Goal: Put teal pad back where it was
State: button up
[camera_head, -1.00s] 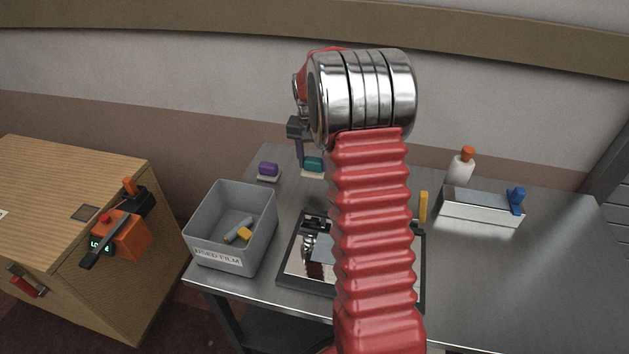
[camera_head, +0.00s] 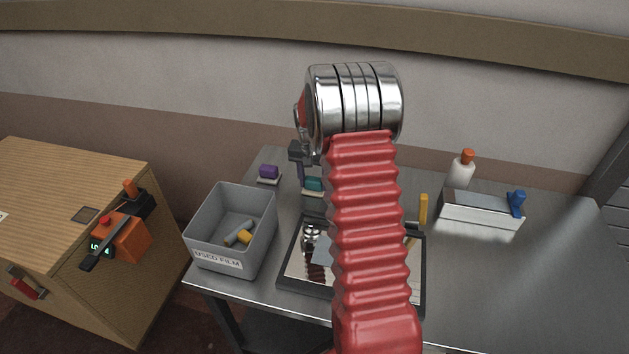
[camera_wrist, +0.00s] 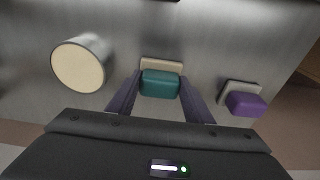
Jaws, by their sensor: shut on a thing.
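The teal pad (camera_head: 314,184) is at the back of the metal table, partly hidden by my red arm. In the wrist view the teal pad (camera_wrist: 160,84) is between the two purple-grey fingers of my gripper (camera_wrist: 161,78), which is shut on it. A pale base (camera_wrist: 161,64) shows just past the pad; in the head view the pale base (camera_head: 311,193) shows right below it. I cannot tell whether pad and base touch. In the head view my gripper (camera_head: 302,180) points down, partly hidden behind the arm.
A purple pad (camera_head: 268,171) on its own pale base is left of the teal one. A cream-topped cylinder (camera_wrist: 79,67) stands on the other side. A grey bin (camera_head: 205,237), a black-framed tray (camera_head: 287,262), a white bottle (camera_head: 460,172) and a metal box (camera_head: 480,210) share the table.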

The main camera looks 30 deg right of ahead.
aim_at(312, 193)
jog(key=shift+f, duration=0.1)
jog(key=o, duration=1)
jog(key=r, duration=0.8)
jog(key=s+a+r, duration=0.1)
jog(key=r, duration=0.3)
jog(key=shift+a+r, duration=0.1)
jog(key=shift+a, duration=0.05)
